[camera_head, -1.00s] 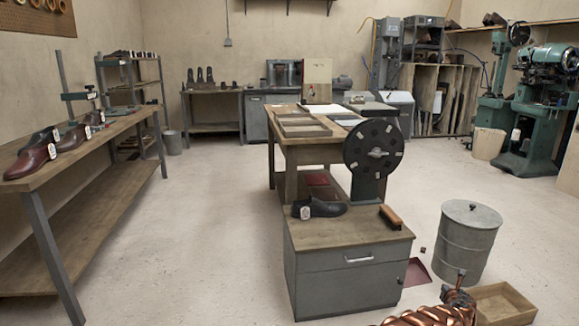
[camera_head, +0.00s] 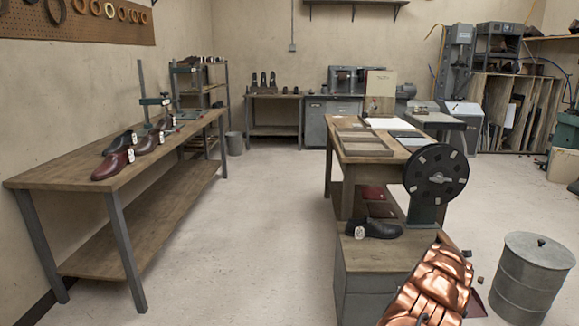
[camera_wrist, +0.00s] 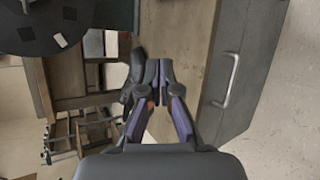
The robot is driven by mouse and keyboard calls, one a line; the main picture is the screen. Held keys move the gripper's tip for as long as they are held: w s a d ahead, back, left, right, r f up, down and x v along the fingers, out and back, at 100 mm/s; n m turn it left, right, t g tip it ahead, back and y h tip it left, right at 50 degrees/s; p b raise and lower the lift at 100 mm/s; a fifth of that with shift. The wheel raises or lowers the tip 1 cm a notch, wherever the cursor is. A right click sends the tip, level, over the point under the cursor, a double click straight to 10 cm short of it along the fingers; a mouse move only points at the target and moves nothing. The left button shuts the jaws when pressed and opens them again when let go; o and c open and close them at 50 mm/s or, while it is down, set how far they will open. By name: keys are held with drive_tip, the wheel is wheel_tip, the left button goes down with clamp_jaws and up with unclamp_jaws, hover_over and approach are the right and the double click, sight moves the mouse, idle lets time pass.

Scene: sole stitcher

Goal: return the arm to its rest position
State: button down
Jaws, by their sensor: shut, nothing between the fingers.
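My gripper (camera_wrist: 159,78) shows in the wrist view with its two dark purple fingers together and nothing between them. In that view the fingers lie in front of the grey drawer cabinet's wooden top and beside a black shoe (camera_wrist: 132,66). I cannot tell how far off they are. My copper-coloured arm (camera_head: 433,288) shows at the bottom right of the head view, in front of the cabinet. The gripper itself cannot be made out there.
The grey cabinet (camera_head: 362,292) carries the tagged black shoe (camera_head: 373,229) and a black reel (camera_head: 436,175) stands behind it. A metal bin (camera_head: 533,275) is at right. A long workbench (camera_head: 70,183) with shoes is at left. The floor between is clear.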

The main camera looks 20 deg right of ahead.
drive_tip(key=w+a+r+m+y+p, duration=0.2)
drive_tip(key=w+a+r+p, duration=0.15)
drive_tip(key=a+r, duration=0.6)
drive_tip(key=w+a+r+m+y+p, duration=0.2)
drive_tip(key=w+a+r, duration=0.35)
drive_tip(key=a, duration=0.75)
drive_tip(key=s+a+r+m+g+y+p, duration=0.1)
drive_tip(key=s+a+r+p, duration=0.2)
drive_tip(key=a+r, duration=0.5)
drive_tip(key=s+a+r+m+g+y+p, duration=0.1)
drive_tip(key=s+a+r+y+p, duration=0.2)
drive_tip(key=a, duration=0.9)
drive_tip(key=s+a+r+m+g+p, duration=0.15)
drive_tip(key=s+a+r, duration=0.25)
drive_tip(key=s+a, duration=0.45)
drive_tip(key=s+a+r+m+g+p, duration=0.1)
drive_tip(key=s+a+r+g+p, duration=0.15)
drive_tip(key=s+a+r, duration=0.45)
drive_tip(key=s+a+r+m+g+p, duration=0.1)
drive_tip(key=s+a, duration=0.4)
drive_tip(key=s, duration=0.9)
drive_tip(key=s+a+r+m+g+y+p, duration=0.1)
drive_tip(key=s+a+p, duration=0.4)
drive_tip(key=s, duration=1)
drive_tip(key=shift+m+g+p, duration=0.35)
drive_tip(key=shift+m+g, duration=0.4)
drive_tip(key=shift+g, duration=0.15)
drive_tip(key=shift+s, duration=0.1)
